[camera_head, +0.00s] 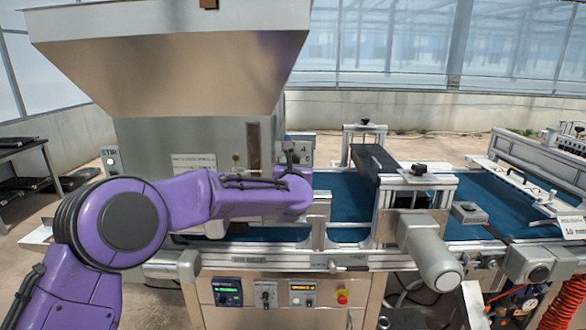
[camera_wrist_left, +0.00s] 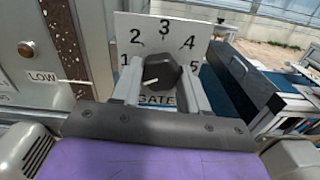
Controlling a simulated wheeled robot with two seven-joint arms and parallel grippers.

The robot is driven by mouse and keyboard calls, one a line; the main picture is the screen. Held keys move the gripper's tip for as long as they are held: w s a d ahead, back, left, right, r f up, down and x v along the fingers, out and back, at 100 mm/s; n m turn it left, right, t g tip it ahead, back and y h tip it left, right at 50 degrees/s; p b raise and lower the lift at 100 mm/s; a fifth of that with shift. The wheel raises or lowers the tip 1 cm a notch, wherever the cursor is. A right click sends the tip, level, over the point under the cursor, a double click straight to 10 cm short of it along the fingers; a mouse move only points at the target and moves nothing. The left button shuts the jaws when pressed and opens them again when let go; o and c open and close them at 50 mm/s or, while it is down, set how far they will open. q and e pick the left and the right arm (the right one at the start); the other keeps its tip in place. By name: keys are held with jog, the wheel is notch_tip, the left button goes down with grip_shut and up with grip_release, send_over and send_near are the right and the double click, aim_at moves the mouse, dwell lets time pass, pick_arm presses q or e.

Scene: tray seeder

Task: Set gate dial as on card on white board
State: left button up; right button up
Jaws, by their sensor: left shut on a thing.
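The gate dial is a dark knob (camera_wrist_left: 160,70) on a white plate (camera_wrist_left: 210,32) marked 1 to 5, with the word GATE below. A short pale mark shows on the knob's lower left, roughly on the side of the 1; its exact setting is hard to read. My left gripper (camera_wrist_left: 160,84) is shut on the knob, one finger on each side. In the head view the left gripper (camera_head: 291,168) reaches the dial plate (camera_head: 304,146) beside the hopper machine and hides most of the knob. I cannot make out a card on a white board. My right gripper is not in view.
A large metal hopper (camera_head: 170,60) stands above my left arm. A blue conveyor belt (camera_head: 350,195) runs to the right, with a metal frame and motor (camera_head: 428,250) over it. A control panel (camera_head: 265,293) with a red button is below. A LOW label (camera_wrist_left: 43,77) is left of the dial.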

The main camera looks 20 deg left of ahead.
pick_arm(q)
jog(key=shift+m+p, duration=3.8)
jog(key=shift+m, duration=7.9)
jog(key=shift+f, duration=0.1)
jog(key=o, duration=1.1)
jog(key=shift+c, duration=0.2)
